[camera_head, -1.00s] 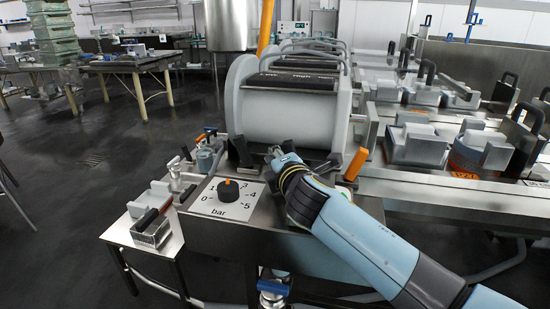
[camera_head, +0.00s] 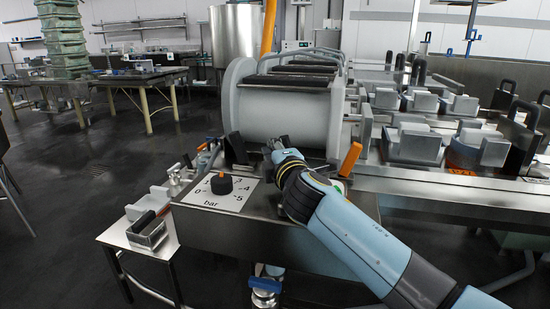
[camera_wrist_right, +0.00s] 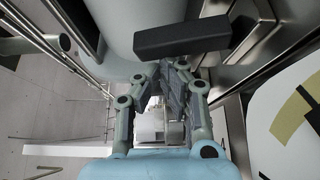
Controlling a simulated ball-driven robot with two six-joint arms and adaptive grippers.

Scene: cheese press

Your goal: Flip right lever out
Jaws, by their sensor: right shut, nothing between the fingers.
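An orange lever (camera_head: 350,159) stands tilted at the right end of the grey press drum (camera_head: 287,115). A black lever (camera_head: 235,147) stands at the drum's lower left. My right gripper (camera_head: 278,144) is between these two levers, in front of the drum, and looks apart from both. Its fingers are shut and empty; they also show in the right wrist view (camera_wrist_right: 163,78). There, a black bar (camera_wrist_right: 182,35) lies just beyond the fingertips, near the drum; I cannot tell whether they touch. My left gripper is not in view.
A pressure dial (camera_head: 221,185) on a bar scale plate sits at the front left. A small side table (camera_head: 150,262) is beside it. Metal rails with several moulds (camera_head: 412,144) run along the right. The floor (camera_head: 70,175) at left is clear.

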